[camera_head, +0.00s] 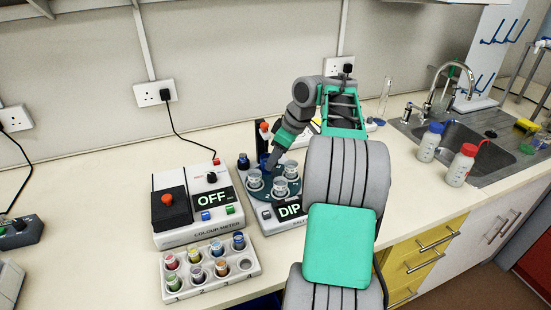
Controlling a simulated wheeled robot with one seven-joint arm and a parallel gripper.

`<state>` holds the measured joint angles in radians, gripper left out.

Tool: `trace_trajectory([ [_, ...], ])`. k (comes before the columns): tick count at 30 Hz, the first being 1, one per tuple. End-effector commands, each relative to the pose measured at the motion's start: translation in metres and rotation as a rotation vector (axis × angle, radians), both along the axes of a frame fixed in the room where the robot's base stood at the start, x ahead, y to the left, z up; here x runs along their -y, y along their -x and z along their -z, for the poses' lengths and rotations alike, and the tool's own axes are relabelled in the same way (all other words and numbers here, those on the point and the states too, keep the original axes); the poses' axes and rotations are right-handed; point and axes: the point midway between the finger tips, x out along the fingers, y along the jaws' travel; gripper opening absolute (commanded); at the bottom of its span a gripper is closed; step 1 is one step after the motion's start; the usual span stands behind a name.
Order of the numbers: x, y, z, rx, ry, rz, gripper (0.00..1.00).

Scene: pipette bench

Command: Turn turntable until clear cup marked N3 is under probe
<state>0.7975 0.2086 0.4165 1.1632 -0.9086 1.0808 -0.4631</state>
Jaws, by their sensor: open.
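The turntable (262,197) is a dark teal disc on a device with a lit display (290,209) reading "DIP". Clear cups stand on it: one at the left (254,181), one at the front (280,188) and one at the right (291,170). A dark blue item (243,162) is at its back left. The cup marks are too small to read, so I cannot tell which is N3. A dark post (264,136) with an orange-red top rises behind; the probe tip cannot be made out. My gripper (271,161) is open, low over the turntable's back; its fingertips are partly hidden.
Left of the turntable stands a colour meter (195,205) reading "OFF", with a red knob. A rack (212,276) of coloured vials lies in front of it. Two capped bottles (460,166) and a sink (458,136) are at the right. Bare counter (90,200) lies farther left.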

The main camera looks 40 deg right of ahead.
Motion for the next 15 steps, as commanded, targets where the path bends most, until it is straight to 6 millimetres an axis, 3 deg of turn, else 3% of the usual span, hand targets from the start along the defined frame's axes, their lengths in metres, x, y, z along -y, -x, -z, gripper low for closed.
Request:
trace_trajectory([
  [15,-0.0004,-0.0001,-0.0001,0.000,0.000,0.000,0.08],
])
